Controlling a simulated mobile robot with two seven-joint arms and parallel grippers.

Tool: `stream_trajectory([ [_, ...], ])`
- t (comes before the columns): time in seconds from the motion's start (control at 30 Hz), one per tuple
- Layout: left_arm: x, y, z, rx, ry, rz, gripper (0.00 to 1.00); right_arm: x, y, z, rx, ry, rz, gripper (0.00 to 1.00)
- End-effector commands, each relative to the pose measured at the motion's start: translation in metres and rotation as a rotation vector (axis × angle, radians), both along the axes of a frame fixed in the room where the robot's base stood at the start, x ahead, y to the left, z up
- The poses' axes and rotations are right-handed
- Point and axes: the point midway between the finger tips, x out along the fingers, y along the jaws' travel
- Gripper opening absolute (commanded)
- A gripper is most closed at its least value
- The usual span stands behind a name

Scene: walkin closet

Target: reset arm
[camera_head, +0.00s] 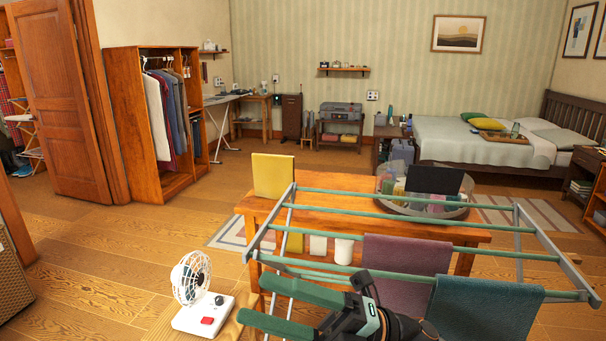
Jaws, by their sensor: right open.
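My right gripper (252,298) is at the bottom centre of the head view, with its two green fingers pointing left. The fingers are spread apart and I see nothing held between them. It is in front of the near part of a drying rack (385,216) with green bars; I cannot tell how close it is to the bars. My left gripper is not in view.
A purple towel (405,265) and a teal towel (482,308) hang on the rack. A white fan (196,292) stands left of my right gripper. A wooden table (340,195) stands behind the rack. The wooden floor (115,262) at left is largely clear.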

Motion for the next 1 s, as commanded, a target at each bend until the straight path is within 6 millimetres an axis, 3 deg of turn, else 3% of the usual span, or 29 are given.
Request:
stream_trajectory([
  [0.17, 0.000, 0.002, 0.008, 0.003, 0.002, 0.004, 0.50, 0.047, -0.025, -0.035, 0.163, 0.426, -0.196, 0.76],
  [0.27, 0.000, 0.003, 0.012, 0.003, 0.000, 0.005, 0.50, 0.068, -0.046, -0.072, 0.233, 0.667, -0.310, 0.76],
  [0.37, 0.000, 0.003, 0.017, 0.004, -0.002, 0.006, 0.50, 0.080, -0.070, -0.121, 0.291, 0.913, -0.428, 0.76],
  [0.47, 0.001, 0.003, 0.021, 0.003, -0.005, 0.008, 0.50, 0.079, -0.097, -0.180, 0.339, 1.162, -0.550, 0.76],
  [0.57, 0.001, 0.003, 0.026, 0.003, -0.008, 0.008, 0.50, 0.061, -0.125, -0.244, 0.376, 1.416, -0.674, 0.76],
  [0.73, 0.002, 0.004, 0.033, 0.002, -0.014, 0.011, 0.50, -0.002, -0.167, -0.344, 0.416, 1.812, -0.877, 0.76],
  [0.8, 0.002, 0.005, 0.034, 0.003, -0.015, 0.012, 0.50, -0.031, -0.180, -0.374, 0.424, 1.940, -0.945, 0.76],
  [0.9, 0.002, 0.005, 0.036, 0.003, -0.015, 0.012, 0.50, -0.068, -0.193, -0.403, 0.429, 2.076, -1.020, 0.76],
  [1.0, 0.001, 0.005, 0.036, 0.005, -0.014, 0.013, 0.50, -0.091, -0.200, -0.419, 0.432, 2.157, -1.064, 0.76],
])
